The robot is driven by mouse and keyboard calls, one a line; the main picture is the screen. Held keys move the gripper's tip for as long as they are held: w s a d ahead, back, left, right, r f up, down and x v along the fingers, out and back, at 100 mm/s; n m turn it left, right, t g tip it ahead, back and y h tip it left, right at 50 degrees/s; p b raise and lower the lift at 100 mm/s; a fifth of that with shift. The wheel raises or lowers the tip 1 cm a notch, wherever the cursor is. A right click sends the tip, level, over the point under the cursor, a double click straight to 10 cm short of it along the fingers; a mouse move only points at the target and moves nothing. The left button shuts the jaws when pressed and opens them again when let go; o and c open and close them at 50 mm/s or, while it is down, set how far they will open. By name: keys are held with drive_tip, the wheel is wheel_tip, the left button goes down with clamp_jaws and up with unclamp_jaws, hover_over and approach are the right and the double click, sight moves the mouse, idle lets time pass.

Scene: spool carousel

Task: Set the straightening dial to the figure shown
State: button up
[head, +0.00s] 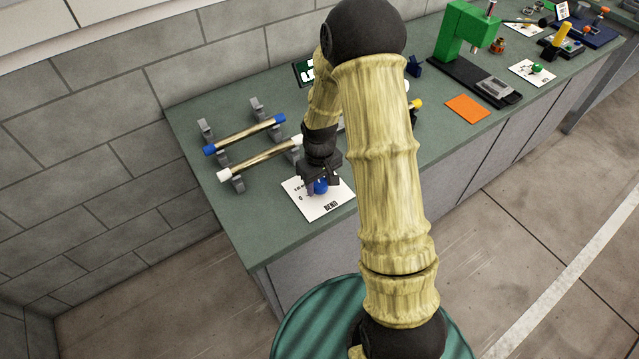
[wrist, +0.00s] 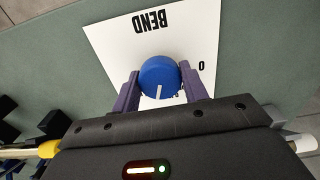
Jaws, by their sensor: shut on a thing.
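A blue round dial (head: 321,187) sits on a white plate (head: 327,208) lettered BEND, near the left front corner of the bench. My gripper (head: 320,181) is shut on this dial from above. In the wrist view one purple finger is on each side of the dial (wrist: 157,72). Its white pointer line points toward my palm, at the bottom of the picture. A "0" is printed on the plate to the right of the dial; other marks are hidden by my gripper. A dark sign with green and white (head: 303,71) stands at the back, partly hidden by my arm.
Two rods, one with blue ends (head: 245,135) and one with white ends (head: 259,158), rest on grey stands to the left. An orange pad (head: 467,109), a green press (head: 464,34) and a green knob (head: 537,69) on a white plate are to the right.

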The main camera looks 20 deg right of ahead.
sight(320, 184)
drive_tip(key=shift+m, duration=1.9)
drive_tip(key=shift+w, duration=0.1)
drive_tip(key=o, duration=1)
drive_tip(key=shift+r, duration=0.15)
wheel_tip(320, 184, up, 17)
drive_tip(key=shift+r+b, duration=0.1)
drive_tip(key=shift+b, duration=0.85)
drive_tip(key=shift+s, duration=0.2)
drive_tip(key=s+f+t, duration=0.1)
drive_tip(key=s, duration=0.3)
drive_tip(key=s+f, duration=0.1)
drive_tip(key=s, duration=0.4)
drive_tip(key=s+f+t, duration=0.1)
drive_tip(key=s, duration=0.4)
drive_tip(key=shift+f+t, duration=0.3)
